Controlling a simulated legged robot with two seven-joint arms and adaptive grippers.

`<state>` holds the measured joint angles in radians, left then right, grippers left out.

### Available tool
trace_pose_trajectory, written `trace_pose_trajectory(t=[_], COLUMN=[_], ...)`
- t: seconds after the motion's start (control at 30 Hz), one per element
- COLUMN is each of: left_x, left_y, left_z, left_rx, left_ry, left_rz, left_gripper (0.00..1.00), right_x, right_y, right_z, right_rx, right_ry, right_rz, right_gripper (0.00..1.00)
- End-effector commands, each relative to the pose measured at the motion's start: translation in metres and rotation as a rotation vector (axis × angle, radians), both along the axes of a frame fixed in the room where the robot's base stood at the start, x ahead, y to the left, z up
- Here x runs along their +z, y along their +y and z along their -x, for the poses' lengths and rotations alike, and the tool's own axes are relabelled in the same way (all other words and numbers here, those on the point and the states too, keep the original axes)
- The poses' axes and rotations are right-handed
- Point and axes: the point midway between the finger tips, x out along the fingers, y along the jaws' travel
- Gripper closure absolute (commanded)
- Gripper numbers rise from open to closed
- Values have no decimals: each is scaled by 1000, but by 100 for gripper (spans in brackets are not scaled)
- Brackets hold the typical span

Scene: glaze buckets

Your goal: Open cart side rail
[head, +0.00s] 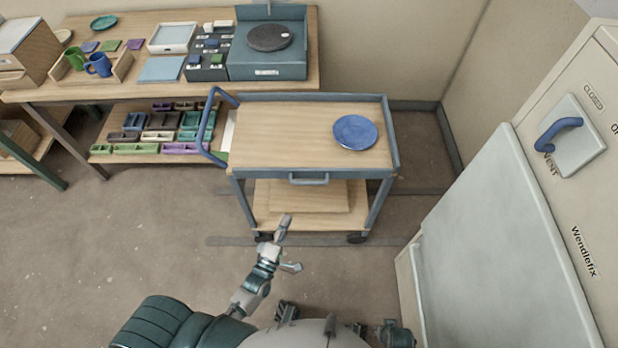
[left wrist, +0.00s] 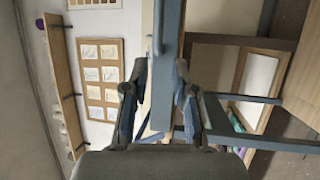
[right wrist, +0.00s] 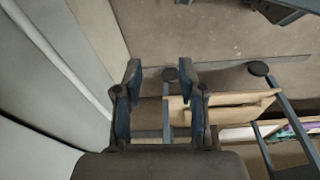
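The cart (head: 262,185) has a blue-grey frame and a wooden top. Its near side rail (head: 350,176) stands upright along the top's edge, with a small bar handle (head: 309,180) at its middle. My left gripper (head: 290,245) is below and in front of this rail in the head view, with its fingers apart. In the left wrist view the rail (left wrist: 171,45) and its handle (left wrist: 157,35) show ahead, between the spread fingers; I cannot tell whether they touch. My right gripper (right wrist: 160,72) is open and empty, facing the cart's lower shelf (right wrist: 235,108) and wheels.
A blue plate (head: 355,132) lies on the cart top. The cart's push handle (head: 207,130) is at its left end. A workbench (head: 130,95) with mugs, trays and a wheel stands behind. A large kiln-like cabinet (head: 500,250) is on the right. Floor at left is clear.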

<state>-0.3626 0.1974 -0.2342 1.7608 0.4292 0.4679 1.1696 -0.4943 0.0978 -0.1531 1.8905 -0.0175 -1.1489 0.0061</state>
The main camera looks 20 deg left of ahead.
Motion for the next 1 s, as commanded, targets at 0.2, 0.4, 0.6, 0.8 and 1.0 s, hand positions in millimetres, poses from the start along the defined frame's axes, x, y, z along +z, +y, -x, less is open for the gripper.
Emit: trace_pose_trajectory(t=[0.2,0.4,0.6,0.8,1.0], left_x=[11,19,23,25,26], left_y=[-12,-18,-18,-20,-22], left_z=[-53,-99,-131,-145,-146], left_rx=[1,1,0,0,1], left_ry=[-4,-2,0,1,1], left_rz=[-8,-9,-6,-5,-9], left_gripper=[73,73,73,73,73], right_x=[-2,0,9,13,13], right_y=[-5,-4,-4,-4,-3], right_z=[-1,-2,-6,-6,-3], right_rx=[0,0,-1,-1,-2], right_ry=[1,2,-7,-6,-1], right_rz=[-4,-4,-4,-3,-6], right_gripper=[60,60,60,60,60])
